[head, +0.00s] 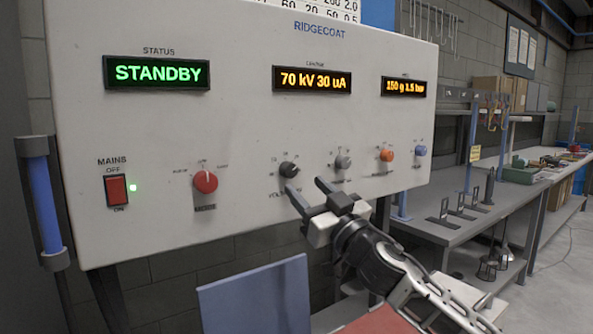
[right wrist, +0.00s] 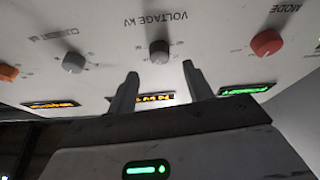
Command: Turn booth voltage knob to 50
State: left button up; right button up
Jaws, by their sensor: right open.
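The dark voltage knob (head: 289,169) is on the white RIDGECOAT panel (head: 240,130), below the amber display (head: 311,79) reading 70 kV 30 uA. In the right wrist view the knob (right wrist: 159,52), labelled VOLTAGE KV, shows upside down. My right gripper (head: 307,187) is open and empty, just in front of the panel, below and right of the knob in the head view. In the right wrist view the knob appears between and just beyond the fingertips (right wrist: 160,71), with no clear contact. The exact knob setting is too small to read. My left gripper is not in view.
A red mode knob (head: 205,182) sits left of the voltage knob; a grey knob (head: 343,162), an orange knob (head: 387,155) and a blue knob (head: 420,151) sit right. The red mains switch (head: 116,190) is at far left. A grey workbench (head: 450,228) stands at right.

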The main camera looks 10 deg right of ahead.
aim_at(291, 172)
jog(key=x, duration=0.5)
jog(key=c, duration=1)
